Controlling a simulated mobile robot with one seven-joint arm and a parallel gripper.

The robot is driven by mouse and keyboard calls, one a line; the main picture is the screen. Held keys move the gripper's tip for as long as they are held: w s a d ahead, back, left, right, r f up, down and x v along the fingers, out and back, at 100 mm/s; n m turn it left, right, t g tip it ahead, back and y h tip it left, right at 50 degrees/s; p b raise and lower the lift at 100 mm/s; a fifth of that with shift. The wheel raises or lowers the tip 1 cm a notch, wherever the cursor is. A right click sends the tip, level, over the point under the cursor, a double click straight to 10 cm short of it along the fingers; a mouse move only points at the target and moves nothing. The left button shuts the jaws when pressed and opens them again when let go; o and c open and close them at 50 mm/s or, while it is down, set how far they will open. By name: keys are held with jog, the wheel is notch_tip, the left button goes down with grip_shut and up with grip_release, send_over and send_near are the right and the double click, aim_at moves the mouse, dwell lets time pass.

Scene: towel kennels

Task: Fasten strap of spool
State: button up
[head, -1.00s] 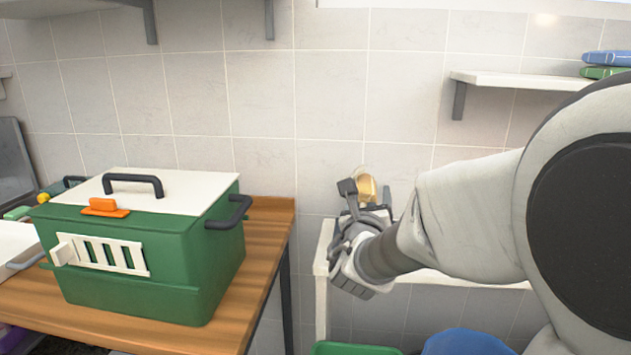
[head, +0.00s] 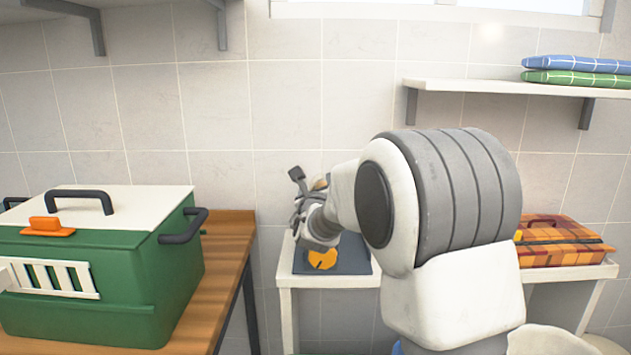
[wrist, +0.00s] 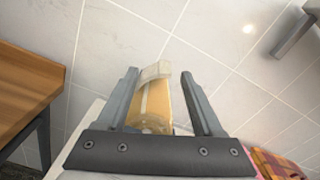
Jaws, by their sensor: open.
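A tan, spool-like thing (wrist: 150,105) stands between my fingers in the wrist view, with a pale translucent strap or tab (wrist: 155,71) at its top. A small tan part of it (head: 320,184) shows behind my gripper (head: 308,188) in the head view. My gripper (wrist: 160,74) is open, one finger on each side of the tan thing. A gap shows on the right; contact on the left is unclear. Its lower part is hidden by the gripper body. An orange round piece with a dark line (head: 322,259) shows just below my gripper.
A dark grey panel or mat (head: 352,261) lies on a white table (head: 330,281) by the tiled wall. A green box with a white lid (head: 120,270) stands on the wooden bench (head: 228,245) at left. An orange plaid case (head: 560,240) is at right, below a shelf (head: 480,87) with folded towels (head: 575,72).

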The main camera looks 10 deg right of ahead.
aim_at(317, 178)
jog(key=shift+w+d, duration=0.2)
jog(key=shift+w, duration=0.9)
jog(key=shift+w+d, duration=0.2)
jog(key=shift+w, duration=0.85)
